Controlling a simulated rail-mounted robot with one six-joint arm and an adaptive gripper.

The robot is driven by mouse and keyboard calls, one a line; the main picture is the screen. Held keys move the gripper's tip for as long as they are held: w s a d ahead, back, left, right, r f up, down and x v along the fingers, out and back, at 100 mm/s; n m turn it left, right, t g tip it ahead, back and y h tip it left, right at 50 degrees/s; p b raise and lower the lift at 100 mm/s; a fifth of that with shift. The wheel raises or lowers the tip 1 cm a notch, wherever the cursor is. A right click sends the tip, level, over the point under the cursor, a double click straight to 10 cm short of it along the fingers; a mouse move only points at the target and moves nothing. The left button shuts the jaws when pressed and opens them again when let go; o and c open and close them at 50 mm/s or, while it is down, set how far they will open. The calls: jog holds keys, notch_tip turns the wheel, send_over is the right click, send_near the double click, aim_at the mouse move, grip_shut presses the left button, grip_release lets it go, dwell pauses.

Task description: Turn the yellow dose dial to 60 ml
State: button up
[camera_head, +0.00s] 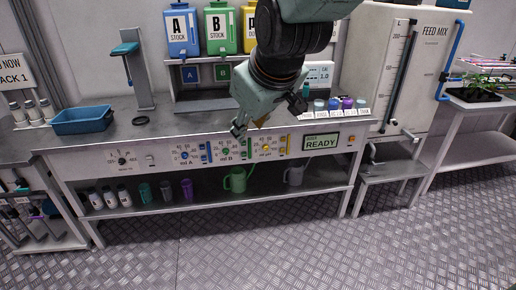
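The yellow dose dial (266,149) is a small knob on the front panel of the bench, ringed by a scale too small to read. A vertical yellow gauge strip stands to its right. My gripper (238,131) points down at the bench's front edge. In the picture its fingertips are above and left of the yellow dial, close above the green dial (227,153). It appears apart from both dials. The finger gap is too small to judge. The dial's pointer position cannot be read.
The blue dial (184,155) is further left on the panel. A green display (322,141) reads READY at right. Stock canisters (182,31) stand on a shelf behind. Coloured-cap bottles (333,104) stand at the bench's right. A green watering can (237,180) sits on the shelf below.

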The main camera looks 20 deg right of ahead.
jog(key=w+d+f+n+t+h, duration=0.15)
jog(key=w+d+f, duration=0.35)
jog(key=w, duration=0.5)
jog(key=w+d+f+n+t, duration=0.2)
jog(key=w+d+f+n, duration=0.15)
jog(key=w+f, duration=0.5)
jog(key=w+d+f+n+t, duration=0.15)
jog(key=w+d+f, duration=0.35)
jog(key=w, duration=0.7)
jog(key=n+t+h+p, duration=0.1)
jog(key=n+t+h, duration=0.2)
jog(key=n+t, duration=0.15)
send_near(266, 149)
jog(key=v, duration=0.5)
jog(key=shift+s+d+f+t, duration=0.15)
jog(key=shift+s+f+t, duration=0.1)
jog(key=shift+s+f, duration=0.1)
jog(key=shift+w+y, duration=0.25)
jog(key=shift+b+x, duration=1.1)
jog(key=shift+x, duration=5.65)
jog(key=shift+d, duration=0.15)
